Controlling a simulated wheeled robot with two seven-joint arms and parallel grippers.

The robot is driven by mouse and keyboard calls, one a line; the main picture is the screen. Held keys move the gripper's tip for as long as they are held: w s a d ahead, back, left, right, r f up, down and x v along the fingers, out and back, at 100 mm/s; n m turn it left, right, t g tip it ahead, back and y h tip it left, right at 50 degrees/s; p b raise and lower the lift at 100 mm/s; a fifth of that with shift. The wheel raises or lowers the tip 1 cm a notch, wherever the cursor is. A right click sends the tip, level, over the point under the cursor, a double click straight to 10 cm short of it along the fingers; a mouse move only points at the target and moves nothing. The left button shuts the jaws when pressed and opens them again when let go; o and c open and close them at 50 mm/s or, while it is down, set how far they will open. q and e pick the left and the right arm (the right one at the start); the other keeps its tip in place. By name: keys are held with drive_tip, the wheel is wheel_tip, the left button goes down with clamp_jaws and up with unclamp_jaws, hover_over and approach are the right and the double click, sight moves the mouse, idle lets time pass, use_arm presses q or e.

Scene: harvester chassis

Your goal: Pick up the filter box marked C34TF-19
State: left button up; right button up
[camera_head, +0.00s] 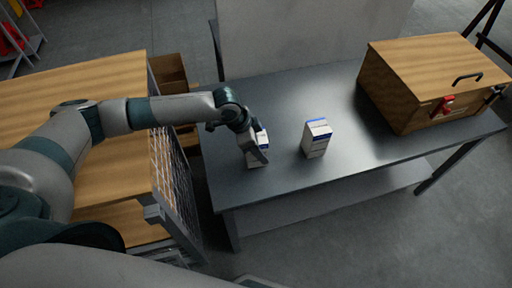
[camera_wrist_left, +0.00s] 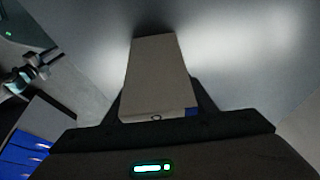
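Two white filter boxes with blue marks stand on the grey metal table (camera_head: 355,82). One filter box (camera_head: 316,139) stands upright and free near the table's middle; its print is too small to read. The other filter box (camera_head: 253,161) is at my left gripper (camera_head: 259,151), partly hidden by it. In the left wrist view this box (camera_wrist_left: 158,75) lies between the two dark fingers, with no gap visible at its sides. I cannot read which box is C34TF-19. Whether the held box touches the table is unclear. My right gripper is not in view.
A wooden case (camera_head: 425,75) with a black handle and red latch stands at the table's right. A wooden-topped cabinet (camera_head: 75,85) with a wire mesh side stands left of the table. A grey panel (camera_head: 310,35) rises behind. The table around the free box is clear.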

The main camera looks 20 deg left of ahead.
sight(261, 141)
use_arm(q)
drive_tip(key=c, duration=0.5)
drive_tip(key=shift+o, duration=0.2)
drive_tip(key=shift+r, duration=0.1)
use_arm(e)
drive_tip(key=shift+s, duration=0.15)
